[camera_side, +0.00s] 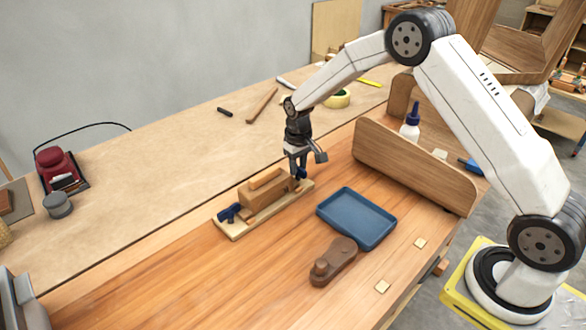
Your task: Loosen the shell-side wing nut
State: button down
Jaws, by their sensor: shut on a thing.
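My gripper (299,161) points down at the right end of a wooden block form (262,202) on a pale base board (237,232). It is shut on a small blue part at that end, which looks like a wing nut (300,174). The fingers hide much of this part, so its exact shape and how far it is turned cannot be told. A second blue part, a clamp or wing nut (229,213), sits at the left end of the form. A wooden strip lies along the top of the block.
A blue tray (367,245) lies right of the form, with a brown wooden tool (333,262) in front of it.

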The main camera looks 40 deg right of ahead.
aim_at(298, 166)
jog(key=shift+n, duration=0.5)
jog(key=shift+c, duration=2.1)
grip_release()
jog(key=shift+r, duration=0.1)
jog(key=shift+r, duration=3.85)
jog(key=s+a+t, duration=0.1)
jog(key=s+a, duration=0.1)
jog(key=s, duration=1)
jog(key=s+a+t, duration=0.1)
jog(key=s+a, duration=0.1)
jog(key=s, duration=1)
jog(key=shift+s+r+t, duration=0.2)
jog(key=shift+r+t, duration=0.05)
jog(key=shift+t, duration=0.05)
